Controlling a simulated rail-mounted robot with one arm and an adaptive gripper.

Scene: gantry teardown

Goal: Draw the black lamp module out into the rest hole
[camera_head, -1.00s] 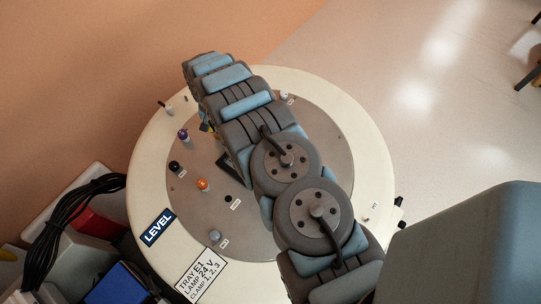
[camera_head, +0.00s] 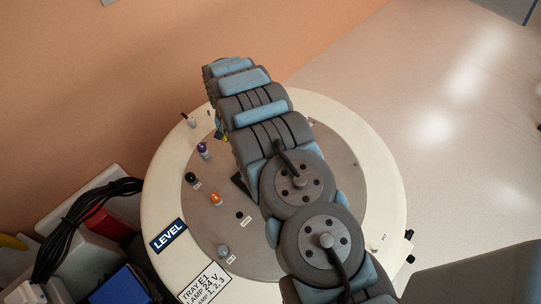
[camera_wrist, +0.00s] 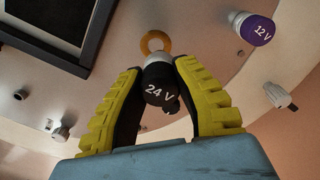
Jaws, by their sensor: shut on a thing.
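In the wrist view my gripper (camera_wrist: 160,95) has its yellow-padded fingers shut on a black lamp module (camera_wrist: 160,88) marked 24 V. The module's pale metal end points at an orange ring (camera_wrist: 155,42) on the grey plate. I cannot tell whether that end is in the ring's hole or just clear of it. In the head view my arm hides the held module, and only a bit of yellow finger shows beside the arm. A dark hole (camera_head: 239,214) with a small label lies in the plate, but I cannot read which hole it is.
A purple 12 V module (camera_wrist: 260,30) stands close right of my gripper. A dark-framed panel (camera_wrist: 85,40) is at the wrist view's upper left.

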